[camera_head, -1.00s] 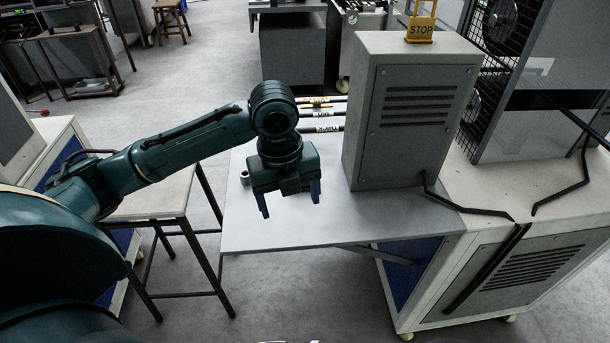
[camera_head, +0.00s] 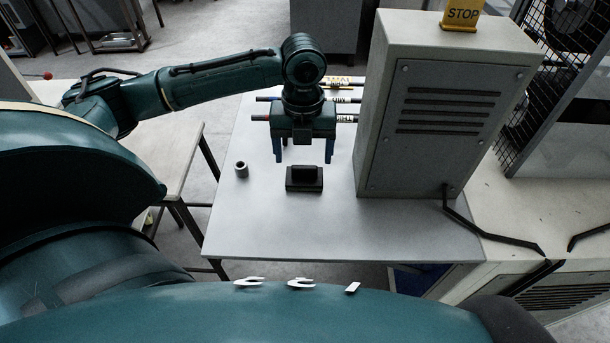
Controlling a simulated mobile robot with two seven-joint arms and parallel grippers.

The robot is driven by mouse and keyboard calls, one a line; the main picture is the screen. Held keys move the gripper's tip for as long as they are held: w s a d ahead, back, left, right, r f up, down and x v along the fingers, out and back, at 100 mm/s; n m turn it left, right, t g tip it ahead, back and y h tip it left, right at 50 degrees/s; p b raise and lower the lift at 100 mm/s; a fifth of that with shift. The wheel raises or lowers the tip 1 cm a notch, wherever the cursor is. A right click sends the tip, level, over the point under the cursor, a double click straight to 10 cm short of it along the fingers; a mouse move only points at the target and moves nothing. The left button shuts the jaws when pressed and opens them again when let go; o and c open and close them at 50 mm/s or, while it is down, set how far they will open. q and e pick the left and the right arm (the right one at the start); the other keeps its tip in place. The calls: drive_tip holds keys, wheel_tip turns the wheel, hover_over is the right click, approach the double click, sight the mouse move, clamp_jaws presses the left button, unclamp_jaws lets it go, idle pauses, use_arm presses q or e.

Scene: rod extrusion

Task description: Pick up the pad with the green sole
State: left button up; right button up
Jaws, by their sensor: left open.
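A small black block-shaped pad (camera_head: 304,179) with a raised grip lies on the grey table (camera_head: 330,230). Its sole faces down, and I cannot see any green on it. My left gripper (camera_head: 304,158) is open and empty, fingers pointing down. It hangs above and slightly behind the pad, apart from it as far as I can tell. My right gripper is not in view.
Several rods (camera_head: 345,100) lie at the table's back. A tall grey cabinet (camera_head: 445,120) with a yellow STOP sign (camera_head: 462,14) limits room to the right. The table's front is clear.

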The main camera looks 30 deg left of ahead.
sight(304, 167)
use_arm(q)
drive_tip(key=shift+w+a+f, duration=0.1)
drive_tip(key=shift+w+f, duration=0.1)
drive_tip(key=shift+f, duration=1.35)
drive_tip(key=shift+w+a+f, duration=0.1)
drive_tip(key=shift+w+f, duration=0.1)
drive_tip(key=shift+f, duration=1.35)
drive_tip(key=shift+c, duration=0.3)
drive_tip(key=c, duration=0.5)
drive_tip(key=shift+c, duration=0.2)
drive_tip(key=shift+r, duration=0.1)
